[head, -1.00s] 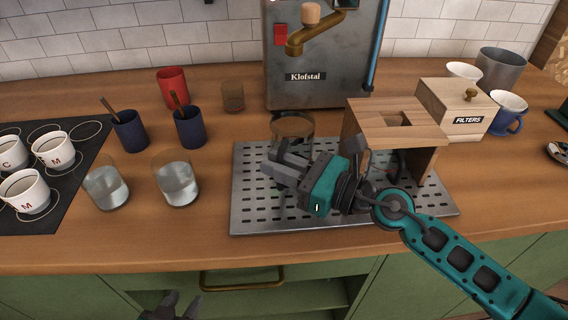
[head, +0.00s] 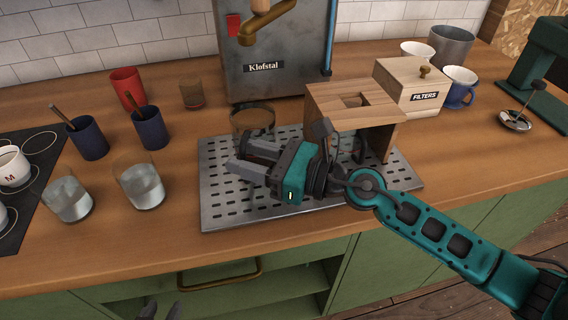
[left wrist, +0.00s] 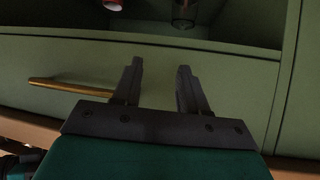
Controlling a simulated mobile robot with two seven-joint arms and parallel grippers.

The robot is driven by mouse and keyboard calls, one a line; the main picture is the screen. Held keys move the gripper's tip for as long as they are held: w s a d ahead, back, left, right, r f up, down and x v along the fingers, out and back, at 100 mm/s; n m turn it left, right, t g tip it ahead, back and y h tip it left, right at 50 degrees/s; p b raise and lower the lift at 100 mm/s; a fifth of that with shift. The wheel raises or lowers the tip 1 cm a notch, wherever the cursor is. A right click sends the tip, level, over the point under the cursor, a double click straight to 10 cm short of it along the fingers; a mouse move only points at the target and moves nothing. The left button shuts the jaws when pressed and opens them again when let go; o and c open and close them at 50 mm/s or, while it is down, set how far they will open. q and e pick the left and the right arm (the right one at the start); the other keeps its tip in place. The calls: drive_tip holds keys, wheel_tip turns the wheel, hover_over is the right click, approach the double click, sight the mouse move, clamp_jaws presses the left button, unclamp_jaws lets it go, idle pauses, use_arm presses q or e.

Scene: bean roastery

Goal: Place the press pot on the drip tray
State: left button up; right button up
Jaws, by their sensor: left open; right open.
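The drip tray (head: 225,212) is a perforated metal sheet on the wooden counter, in front of the Klofstal machine. A clear vessel with a brownish rim (head: 252,118) stands at the tray's back left; it may be the press pot, but its lower part is hidden behind my right gripper. My right gripper (head: 238,156) is open above the tray, fingers pointing left, in front of this vessel. My left gripper (head: 160,312) barely shows at the bottom edge of the head view. In the left wrist view, its fingers (left wrist: 158,80) are open and empty before a green cupboard.
A wooden stand (head: 350,105) is at the tray's back right, close to my right wrist. Two water glasses (head: 140,186) and blue cups (head: 150,128) stand left of the tray. A filters box (head: 410,85) is behind right. A brass handle (head: 220,280) sticks out below the counter.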

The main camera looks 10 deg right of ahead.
drive_tip(key=b+v, duration=0.1)
drive_tip(key=v, duration=0.2)
drive_tip(key=b+v, duration=0.1)
drive_tip(key=v, duration=0.2)
drive_tip(key=b+v, duration=0.2)
drive_tip(key=v, duration=0.1)
drive_tip(key=shift+s+d+f, duration=0.3)
drive_tip(key=shift+s+d+r, duration=0.1)
drive_tip(key=shift+s+d, duration=0.1)
drive_tip(key=shift+d, duration=0.05)
drive_tip(key=shift+s+d+r, duration=0.15)
drive_tip(key=shift+d, duration=0.1)
